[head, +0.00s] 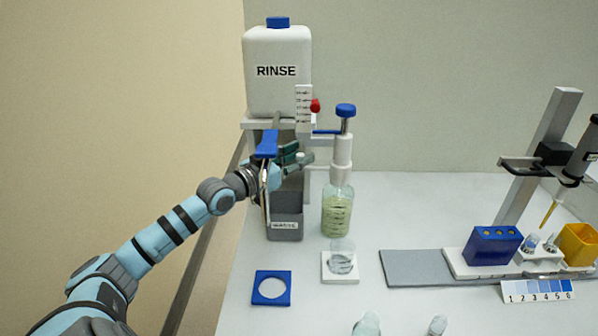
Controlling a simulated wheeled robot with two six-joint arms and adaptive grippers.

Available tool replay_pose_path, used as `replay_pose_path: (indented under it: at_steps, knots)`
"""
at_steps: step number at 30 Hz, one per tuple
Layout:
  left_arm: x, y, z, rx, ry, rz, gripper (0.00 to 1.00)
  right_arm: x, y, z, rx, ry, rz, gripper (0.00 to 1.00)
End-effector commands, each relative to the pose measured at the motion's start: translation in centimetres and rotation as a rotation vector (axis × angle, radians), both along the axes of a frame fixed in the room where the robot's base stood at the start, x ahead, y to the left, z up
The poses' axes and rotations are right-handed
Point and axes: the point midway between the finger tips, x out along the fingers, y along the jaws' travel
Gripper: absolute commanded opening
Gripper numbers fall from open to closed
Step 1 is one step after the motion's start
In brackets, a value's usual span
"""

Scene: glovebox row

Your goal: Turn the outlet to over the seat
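A dispenser with a blue-topped plunger and white body (341,150) stands on a bottle of pale green liquid (337,212). Its thin blue outlet (326,132) points left from the upper body, toward the rinse stand. A white square seat (341,276) with a small clear glass vessel (341,259) on it lies in front of the bottle. My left gripper (304,152) is left of the dispenser body, below the outlet and beside a blue lever (267,144). Its fingers look apart, with a small white piece showing between or behind them. I cannot tell whether it touches anything. My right gripper is not in view.
A RINSE tank (278,72) stands behind, with a grey WASTE bin (286,222) below it. A blue plate with a round hole (272,297) lies front left. A blue rack (491,245), a yellow box (578,243) and a pipette stand (542,150) occupy the right.

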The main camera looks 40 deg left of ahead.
Motion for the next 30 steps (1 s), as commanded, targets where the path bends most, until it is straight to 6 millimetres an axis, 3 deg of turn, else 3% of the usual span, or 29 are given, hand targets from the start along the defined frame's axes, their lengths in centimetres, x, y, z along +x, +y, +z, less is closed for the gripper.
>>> replay_pose_path:
  at_steps: [11, 18, 26, 30]
  knots:
    - [0.7, -0.3, 0.2, 0.001, 0.0, -0.009, 0.37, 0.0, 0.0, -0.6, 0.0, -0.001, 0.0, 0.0]
    - [0.6, -0.3, 0.2, 0.001, 0.0, -0.009, 0.0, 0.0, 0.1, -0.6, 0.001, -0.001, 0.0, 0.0]
    - [0.7, -0.3, 0.2, 0.0, 0.001, -0.009, 0.0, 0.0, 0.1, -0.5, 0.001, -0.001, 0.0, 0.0]
    - [1.0, -1.1, 0.6, -0.005, 0.0, 0.002, 0.0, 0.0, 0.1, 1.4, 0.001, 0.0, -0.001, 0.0]
